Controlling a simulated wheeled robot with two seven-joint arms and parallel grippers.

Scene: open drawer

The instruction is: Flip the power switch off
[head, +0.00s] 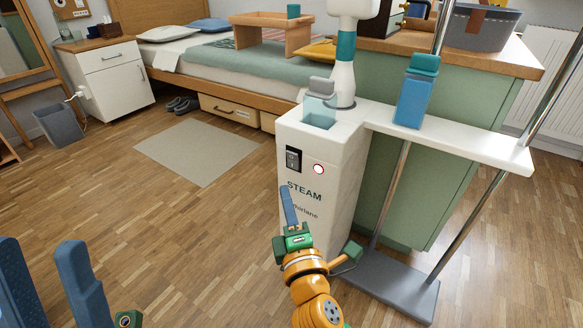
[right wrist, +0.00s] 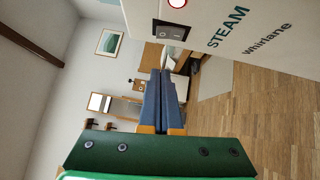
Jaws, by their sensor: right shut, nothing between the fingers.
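The power switch (head: 293,159) is a black rocker on the front of the white steam appliance (head: 335,215), left of a round white light with a red ring (head: 319,169). The switch also shows in the right wrist view (right wrist: 171,32), just beyond my fingertips. I cannot tell for sure which way the rocker is pressed. My right gripper (head: 285,190) is shut and empty, its blue fingers together just below the switch; in the right wrist view the fingertips (right wrist: 160,72) appear apart from it. My left gripper (head: 40,243) is open, at the lower left, away from the appliance.
A white shelf (head: 465,142) with a blue bottle (head: 415,92) extends right from the appliance, over metal poles and a grey base (head: 395,290). A green counter (head: 430,190) stands behind. The wooden floor (head: 180,230) at left is clear around a beige rug (head: 197,150).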

